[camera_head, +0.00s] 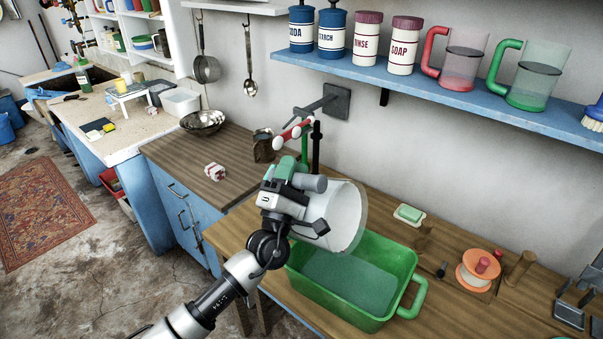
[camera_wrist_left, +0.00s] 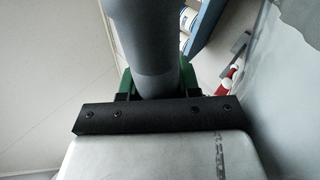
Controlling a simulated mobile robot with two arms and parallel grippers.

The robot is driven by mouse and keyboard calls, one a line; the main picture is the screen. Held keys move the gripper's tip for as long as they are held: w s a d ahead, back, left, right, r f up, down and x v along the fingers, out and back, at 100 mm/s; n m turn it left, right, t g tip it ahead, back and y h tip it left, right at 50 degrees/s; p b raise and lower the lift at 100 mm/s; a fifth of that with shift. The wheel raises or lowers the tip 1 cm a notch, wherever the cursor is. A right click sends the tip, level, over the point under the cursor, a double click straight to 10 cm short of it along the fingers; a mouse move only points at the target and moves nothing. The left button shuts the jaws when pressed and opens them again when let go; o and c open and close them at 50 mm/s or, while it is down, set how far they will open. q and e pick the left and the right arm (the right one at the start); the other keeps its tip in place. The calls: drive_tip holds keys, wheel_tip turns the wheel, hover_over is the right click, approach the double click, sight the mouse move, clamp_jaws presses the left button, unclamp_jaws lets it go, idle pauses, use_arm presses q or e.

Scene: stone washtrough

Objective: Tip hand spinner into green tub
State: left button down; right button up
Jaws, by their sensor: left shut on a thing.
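The hand spinner (camera_head: 345,218) looks like a pale, partly see-through drum with a grey bar-like handle. My left gripper (camera_head: 297,182) is shut on this handle. The drum is tilted on its side above the back left part of the green tub, its wide end facing right. My right gripper is not in view.
A wall tap with red and white parts (camera_head: 294,134) is behind the gripper. A soap dish (camera_head: 409,215) and an orange-and-white round item (camera_head: 478,270) stand behind and right of the tub. A blue shelf (camera_head: 440,95) with jars and mugs hangs above.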

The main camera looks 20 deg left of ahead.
use_arm(q)
drive_tip(key=b, duration=0.3)
drive_tip(key=shift+a+f, duration=0.1)
drive_tip(key=shift+f, duration=0.15)
drive_tip(key=shift+r+n+y+b, duration=0.1)
drive_tip(key=shift+n+y+b, duration=0.2)
drive_tip(key=shift+b, duration=0.3)
drive_tip(key=shift+w+a+f+n+y, duration=0.2)
drive_tip(key=shift+a+f+n+y, duration=0.1)
drive_tip(key=shift+a+n+y, duration=0.35)
drive_tip(key=w+a+f+n+g+y+b, duration=0.1)
drive_tip(key=a+f+n+g+y, duration=0.4)
drive_tip(key=f+n, duration=0.5)
drive_tip(key=w+a+n+y, duration=0.1)
drive_tip(key=a+y, duration=0.1)
drive_tip(key=a, duration=0.1)
drive_tip(key=shift+w+a, duration=0.15)
drive_tip(key=shift+w, duration=0.15)
drive_tip(key=shift+n, duration=0.25)
